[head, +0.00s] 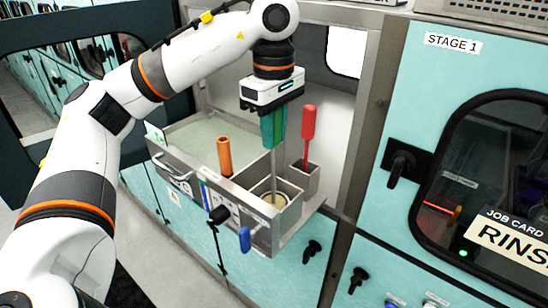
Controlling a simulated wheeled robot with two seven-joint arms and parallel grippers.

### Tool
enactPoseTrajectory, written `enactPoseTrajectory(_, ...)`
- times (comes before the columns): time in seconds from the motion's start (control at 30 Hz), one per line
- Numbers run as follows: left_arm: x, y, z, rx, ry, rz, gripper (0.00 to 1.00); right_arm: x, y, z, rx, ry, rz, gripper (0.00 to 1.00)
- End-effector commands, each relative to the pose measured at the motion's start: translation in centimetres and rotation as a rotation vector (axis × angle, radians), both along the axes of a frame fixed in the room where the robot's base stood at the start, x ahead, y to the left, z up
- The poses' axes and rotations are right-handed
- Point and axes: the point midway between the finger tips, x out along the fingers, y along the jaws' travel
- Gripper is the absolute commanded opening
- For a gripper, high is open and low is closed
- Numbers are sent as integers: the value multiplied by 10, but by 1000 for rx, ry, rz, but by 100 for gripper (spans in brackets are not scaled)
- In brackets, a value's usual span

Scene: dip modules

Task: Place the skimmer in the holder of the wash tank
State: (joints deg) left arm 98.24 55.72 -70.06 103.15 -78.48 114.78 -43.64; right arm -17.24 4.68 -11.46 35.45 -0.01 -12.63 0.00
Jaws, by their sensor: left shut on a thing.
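My left gripper (272,108) is shut on the green handle of a long tool (273,165), which looks like the skimmer. It hangs nearly upright, its thin shaft reaching down into a square metal compartment (290,213) at the front right of the wash tank (160,137). A round yellowish shape shows low in that compartment; I cannot tell whether it is the tool's end or something inside. A small square metal holder (312,183) beside it, to the right, has a red-handled tool (308,130) standing in it. My right gripper is not in view.
An orange cylinder (224,155) stands upright near the tank's front wall. A black knob (219,214) and a blue lever (245,239) stick out in front. A metal cabinet post (362,130) and the teal STAGE 1 door (430,90) stand close on the right.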

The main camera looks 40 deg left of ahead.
Motion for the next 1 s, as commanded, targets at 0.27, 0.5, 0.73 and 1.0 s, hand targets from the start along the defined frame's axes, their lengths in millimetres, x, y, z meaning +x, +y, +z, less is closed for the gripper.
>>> enactPoseTrajectory(0.27,0,1,-34,1,1,2,5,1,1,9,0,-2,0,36)
enactPoseTrajectory(0.5,0,0,-42,1,-3,0,5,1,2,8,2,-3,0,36)
enactPoseTrajectory(0.73,0,0,-46,0,-2,0,25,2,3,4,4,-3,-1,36)
enactPoseTrajectory(1.0,0,0,-45,0,-1,0,45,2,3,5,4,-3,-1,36)
